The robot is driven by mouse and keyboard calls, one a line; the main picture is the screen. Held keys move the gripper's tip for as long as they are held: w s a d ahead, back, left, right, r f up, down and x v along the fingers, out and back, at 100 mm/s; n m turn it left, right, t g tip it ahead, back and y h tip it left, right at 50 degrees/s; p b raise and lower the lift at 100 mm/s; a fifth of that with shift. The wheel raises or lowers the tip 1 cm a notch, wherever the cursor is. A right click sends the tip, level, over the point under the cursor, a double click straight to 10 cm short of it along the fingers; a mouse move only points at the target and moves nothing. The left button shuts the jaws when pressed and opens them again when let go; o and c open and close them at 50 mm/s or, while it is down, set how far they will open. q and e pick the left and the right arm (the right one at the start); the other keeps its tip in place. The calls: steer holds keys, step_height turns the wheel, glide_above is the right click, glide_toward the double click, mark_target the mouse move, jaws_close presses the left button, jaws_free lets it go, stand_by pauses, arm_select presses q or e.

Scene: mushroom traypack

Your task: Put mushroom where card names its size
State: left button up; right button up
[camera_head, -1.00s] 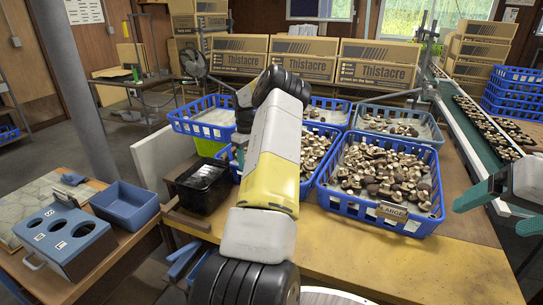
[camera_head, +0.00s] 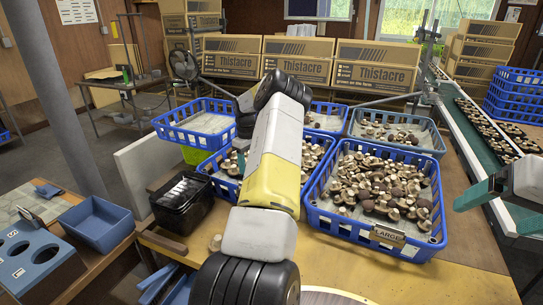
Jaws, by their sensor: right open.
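A lone pale mushroom (camera_head: 215,243) lies on the yellow-brown table just left of my left arm. A card reading LARGE (camera_head: 387,236) is on the front of the right blue crate (camera_head: 330,222), which holds many brown and pale mushrooms. Another blue crate with mushrooms stands beside it, partly behind my left arm, and any card on it is hidden. My right gripper (camera_head: 502,209) is at the right edge with its teal fingers apart, right of the LARGE crate and clear of it. My left gripper is mostly hidden behind my left arm; only a teal bit (camera_head: 241,160) shows.
A black container (camera_head: 182,205) stands at the table's left end. A side table at left holds a blue bin (camera_head: 97,222) and a blue block with round holes (camera_head: 35,262). More crates stand behind, and a conveyor (camera_head: 470,135) with punnets runs at right.

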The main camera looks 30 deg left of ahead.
arm_select(q)
steer(key=shift+f, duration=5.05)
steer(key=o, duration=1)
steer(key=shift+r, duration=0.1)
step_height(320, 180, up, 8)
steer(key=shift+f, duration=0.25)
